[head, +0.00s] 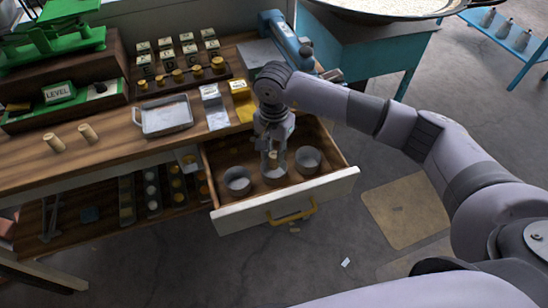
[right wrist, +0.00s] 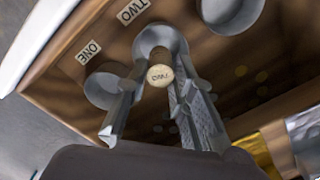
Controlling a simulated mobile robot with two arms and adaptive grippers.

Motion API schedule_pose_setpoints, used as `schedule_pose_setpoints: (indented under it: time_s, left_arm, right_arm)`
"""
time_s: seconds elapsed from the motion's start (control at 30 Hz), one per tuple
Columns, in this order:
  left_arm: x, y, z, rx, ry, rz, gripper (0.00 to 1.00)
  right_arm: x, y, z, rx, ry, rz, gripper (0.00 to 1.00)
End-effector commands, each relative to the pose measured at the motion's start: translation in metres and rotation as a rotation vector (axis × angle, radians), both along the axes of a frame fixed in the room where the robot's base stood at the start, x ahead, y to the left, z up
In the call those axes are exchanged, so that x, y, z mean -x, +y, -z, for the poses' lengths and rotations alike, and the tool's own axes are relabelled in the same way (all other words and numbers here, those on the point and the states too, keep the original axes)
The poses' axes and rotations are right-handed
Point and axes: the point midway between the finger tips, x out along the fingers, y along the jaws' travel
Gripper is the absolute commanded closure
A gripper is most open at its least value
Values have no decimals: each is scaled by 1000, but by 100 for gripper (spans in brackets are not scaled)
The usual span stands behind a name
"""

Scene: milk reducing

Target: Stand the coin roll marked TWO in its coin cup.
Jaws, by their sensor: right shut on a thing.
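The coin roll marked TWO (right wrist: 159,75) is pale with a round end facing the right wrist camera. My right gripper (right wrist: 160,88) is shut on it, with one finger on each side. In the head view the right gripper (head: 273,160) points down into the open drawer, at the middle coin cup (head: 274,177). In the right wrist view the cup beside the TWO label (right wrist: 132,11) is a grey metal cup (right wrist: 152,36), just behind the roll. I cannot tell whether the roll's lower end is inside it. My left gripper is not in view.
Two other cups stand in the drawer, left (head: 237,184) and right (head: 307,163); the ONE label (right wrist: 89,52) is near one. Two pale rolls (head: 54,142) (head: 88,133) stand on the desk, left of a metal tray (head: 164,117). The drawer front (head: 285,205) juts outward.

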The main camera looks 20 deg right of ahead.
Motion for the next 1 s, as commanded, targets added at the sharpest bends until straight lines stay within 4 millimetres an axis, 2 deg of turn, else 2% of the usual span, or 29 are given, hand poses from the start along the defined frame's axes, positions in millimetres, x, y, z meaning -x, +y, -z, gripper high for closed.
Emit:
schedule_pose_setpoints:
  time_s: [0.3,0.67,0.7,1.0]
  left_arm:
    - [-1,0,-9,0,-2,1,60]
    - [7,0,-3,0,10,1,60]
    - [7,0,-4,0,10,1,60]
    - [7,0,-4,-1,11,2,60]
  right_arm:
    - [1,0,40,0,3,0,100]
    - [0,0,45,0,0,-1,100]
    - [0,0,44,1,1,-1,76]
    - [1,0,44,1,2,-1,57]
